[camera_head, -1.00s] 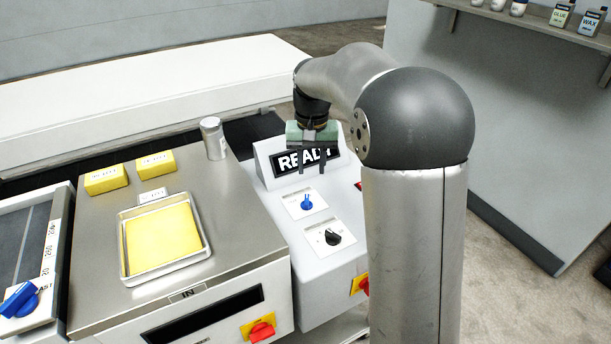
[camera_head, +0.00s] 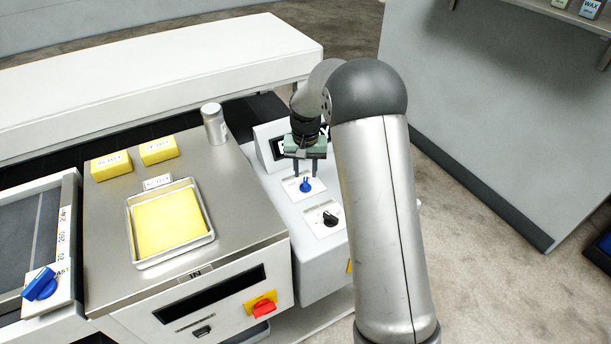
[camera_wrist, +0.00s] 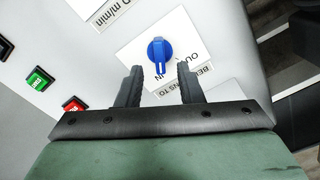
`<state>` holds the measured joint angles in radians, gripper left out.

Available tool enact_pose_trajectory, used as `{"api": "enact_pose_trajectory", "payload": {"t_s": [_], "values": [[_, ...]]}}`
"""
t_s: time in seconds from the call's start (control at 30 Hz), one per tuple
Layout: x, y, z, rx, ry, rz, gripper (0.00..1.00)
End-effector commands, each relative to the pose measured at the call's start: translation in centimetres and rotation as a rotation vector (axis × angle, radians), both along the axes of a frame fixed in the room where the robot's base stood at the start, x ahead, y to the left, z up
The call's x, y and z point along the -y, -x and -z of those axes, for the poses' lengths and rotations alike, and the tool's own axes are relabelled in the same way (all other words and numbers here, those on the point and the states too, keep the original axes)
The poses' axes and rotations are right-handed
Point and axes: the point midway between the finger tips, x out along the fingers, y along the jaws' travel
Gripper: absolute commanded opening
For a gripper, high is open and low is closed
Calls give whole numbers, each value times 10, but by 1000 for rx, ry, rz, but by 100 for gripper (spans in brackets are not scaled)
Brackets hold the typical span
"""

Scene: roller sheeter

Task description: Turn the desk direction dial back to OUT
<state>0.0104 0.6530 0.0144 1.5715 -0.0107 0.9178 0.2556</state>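A blue dial (camera_head: 305,187) sits on a white label plate on the grey sloped desk panel. In the wrist view the dial (camera_wrist: 159,52) shows a pointer bar with a pale line aimed toward my gripper. Upside-down printing beside it begins "OU", and the rest is partly hidden by a finger. My gripper (camera_head: 305,171) points down above the dial. I cannot tell any contact.
A black dial (camera_head: 330,219) sits nearer on the same panel. The sign (camera_head: 277,148) behind is mostly hidden by my arm. Green (camera_wrist: 38,78) and red (camera_wrist: 73,105) buttons lie left in the wrist view. A steel-topped unit with a yellow-filled tray (camera_head: 207,235) stands left.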

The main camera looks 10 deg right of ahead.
Motion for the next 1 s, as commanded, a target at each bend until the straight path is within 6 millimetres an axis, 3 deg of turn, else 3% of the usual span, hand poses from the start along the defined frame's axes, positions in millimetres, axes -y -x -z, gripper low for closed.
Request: {"api": "enact_pose_trajectory", "payload": {"t_s": [0.23,0.6,0.73,1.0], "values": [[0,0,31,-1,0,0,34],[0,0,38,0,0,0,34],[0,0,37,1,0,0,0],[0,0,37,1,0,-8,0]]}}
